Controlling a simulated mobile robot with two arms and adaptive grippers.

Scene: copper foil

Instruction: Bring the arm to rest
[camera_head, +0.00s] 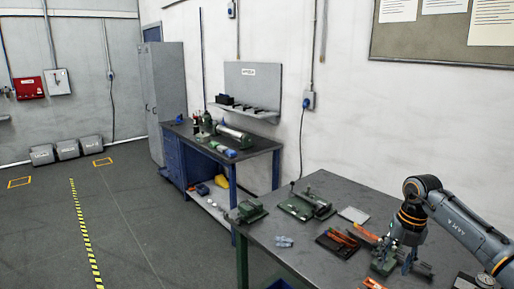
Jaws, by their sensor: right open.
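My right arm comes in from the right edge over the near workbench (318,262). Its dark elbow and orange bands show, and its gripper (408,264) points down close above the bench top. The gripper is open. It is beside a green device (383,263) on the bench; I cannot tell whether they touch. My left gripper is not in view.
The bench holds a green vise (246,212), a green fixture (296,208), a pale plate (353,215) and a dark tray (337,243) with orange-handled tools. A second, blue-framed bench (260,144) stands behind. The floor at left (130,220) is clear.

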